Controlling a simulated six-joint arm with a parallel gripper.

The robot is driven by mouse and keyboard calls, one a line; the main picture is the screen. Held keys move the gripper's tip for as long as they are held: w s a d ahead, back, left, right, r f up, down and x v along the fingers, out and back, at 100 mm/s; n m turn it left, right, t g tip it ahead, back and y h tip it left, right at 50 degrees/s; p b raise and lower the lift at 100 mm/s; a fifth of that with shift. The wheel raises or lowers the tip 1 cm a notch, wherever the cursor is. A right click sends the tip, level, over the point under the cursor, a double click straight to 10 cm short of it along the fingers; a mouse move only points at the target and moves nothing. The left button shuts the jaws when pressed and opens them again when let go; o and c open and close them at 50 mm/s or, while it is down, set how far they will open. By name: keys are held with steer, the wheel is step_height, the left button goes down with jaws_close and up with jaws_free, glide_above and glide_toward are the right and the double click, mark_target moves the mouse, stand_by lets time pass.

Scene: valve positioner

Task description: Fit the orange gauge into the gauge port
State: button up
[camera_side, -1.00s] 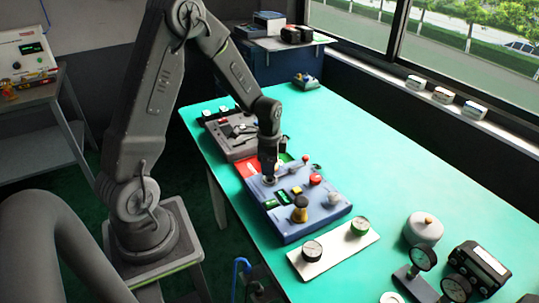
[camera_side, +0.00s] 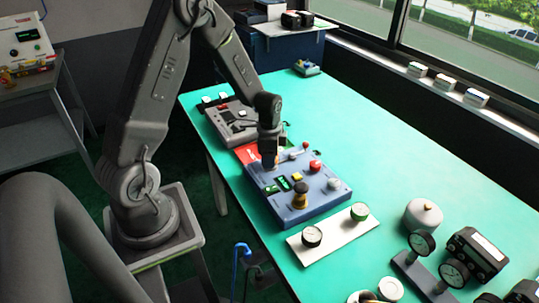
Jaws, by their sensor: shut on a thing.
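My gripper (camera_side: 269,157) points down over the far-left part of the blue positioner box (camera_side: 316,208). It is shut on a small, pale orange-tinted thing, which looks like the orange gauge (camera_side: 270,163). The jaws cover most of it, and its dial does not show. It is at or just above the box top; I cannot tell whether it touches. The gauge port is not clearly visible and may be hidden under the gripper.
The box top carries a black-and-yellow knob (camera_side: 300,196), a red button (camera_side: 315,166) and small displays. A white plate (camera_side: 335,236) in front holds a black gauge (camera_side: 311,236) and a green gauge (camera_side: 359,211). More instruments crowd the lower right. The table's right middle is clear.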

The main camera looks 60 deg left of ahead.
steer(key=shift+f, duration=0.65)
stand_by(0.7)
steer(key=o, duration=0.7)
steer(key=shift+r, duration=5.55)
steer(key=shift+r, duration=0.1)
steer(key=shift+r, duration=3.4)
